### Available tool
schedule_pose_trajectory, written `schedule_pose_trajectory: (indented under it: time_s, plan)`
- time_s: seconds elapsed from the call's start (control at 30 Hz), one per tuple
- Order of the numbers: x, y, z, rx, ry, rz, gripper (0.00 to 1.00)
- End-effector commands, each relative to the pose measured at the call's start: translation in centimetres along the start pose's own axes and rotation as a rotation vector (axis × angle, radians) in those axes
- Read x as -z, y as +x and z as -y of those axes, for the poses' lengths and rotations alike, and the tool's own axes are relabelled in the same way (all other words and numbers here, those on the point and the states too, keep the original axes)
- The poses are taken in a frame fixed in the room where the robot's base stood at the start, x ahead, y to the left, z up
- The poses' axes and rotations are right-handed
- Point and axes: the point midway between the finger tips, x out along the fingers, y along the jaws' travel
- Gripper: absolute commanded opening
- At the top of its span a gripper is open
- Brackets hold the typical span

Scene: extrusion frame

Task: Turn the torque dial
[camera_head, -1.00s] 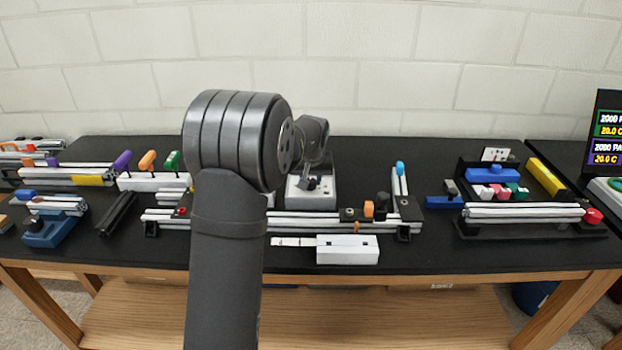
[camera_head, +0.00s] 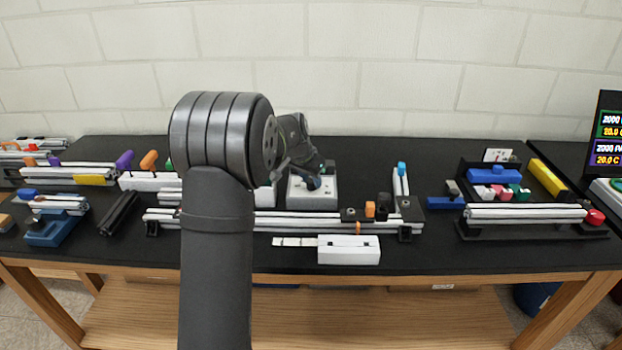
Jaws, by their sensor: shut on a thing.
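A pale grey box (camera_head: 325,203) stands on the black bench top behind the long rail, near the middle. The torque dial is a small dark knob on its top and is mostly hidden by my gripper (camera_head: 313,182). My gripper comes down on the box from the upper left, with its fingers at the dial. It is shut on what looks like the dial. The fingertips are small and dark here, so the exact grip and the dial's angle cannot be read.
A long aluminium rail (camera_head: 290,221) with an orange knob (camera_head: 370,209) lies in front of the box. A white block (camera_head: 348,249) lies near the front edge. A blue-topped post (camera_head: 401,168) stands to the right. My arm hides part of the bench left of the box.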

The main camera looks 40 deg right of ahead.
Motion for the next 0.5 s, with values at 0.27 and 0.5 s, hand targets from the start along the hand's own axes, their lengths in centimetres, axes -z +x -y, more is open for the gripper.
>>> schedule_pose_trajectory:
  time_s: [0.27, 0.5]
  plan:
    - [-0.09, 0.05, 0.00, -0.007, 0.015, 0.003, 0.07]
    - [-0.11, 0.06, 0.00, -0.007, 0.014, 0.003, 0.34]
